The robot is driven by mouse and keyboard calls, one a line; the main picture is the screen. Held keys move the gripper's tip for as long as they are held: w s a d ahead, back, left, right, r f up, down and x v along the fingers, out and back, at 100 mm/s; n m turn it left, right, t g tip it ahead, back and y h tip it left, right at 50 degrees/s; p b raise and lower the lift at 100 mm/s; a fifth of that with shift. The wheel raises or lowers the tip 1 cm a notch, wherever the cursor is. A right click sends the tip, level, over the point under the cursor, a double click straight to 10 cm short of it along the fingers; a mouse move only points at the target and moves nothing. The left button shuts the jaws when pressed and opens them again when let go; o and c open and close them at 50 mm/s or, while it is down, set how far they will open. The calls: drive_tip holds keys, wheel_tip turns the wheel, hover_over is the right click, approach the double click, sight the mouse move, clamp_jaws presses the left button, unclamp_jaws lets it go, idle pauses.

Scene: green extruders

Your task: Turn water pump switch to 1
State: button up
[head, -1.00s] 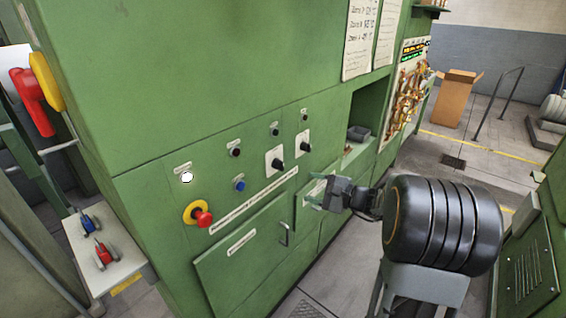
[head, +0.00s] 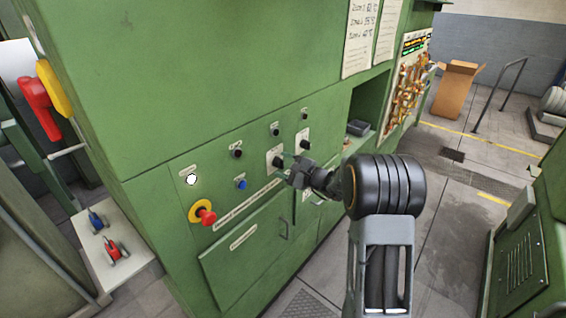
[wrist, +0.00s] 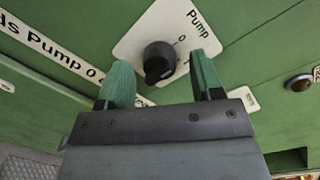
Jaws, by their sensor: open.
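The water pump switch is a black rotary knob on a white plate marked "Pump"; the knob (wrist: 160,63) shows large in the wrist view, with a "0" mark beside it. Its exact pointing direction is hard to tell. In the head view the switch plate (head: 274,152) is the left of two similar ones on the green panel, partly covered by my gripper (head: 286,168). In the wrist view my gripper (wrist: 160,60) is open, its two green fingers apart on either side of the knob. I cannot tell whether they touch it.
A second black knob (head: 304,145) sits to the right. A blue button (head: 240,184), a red-and-yellow emergency stop (head: 206,215) and a lit white button (head: 191,180) are to the left.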

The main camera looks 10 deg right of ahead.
drive_tip(key=shift+w+a, duration=0.25)
drive_tip(key=shift+w, duration=0.05)
drive_tip(key=c, duration=0.9)
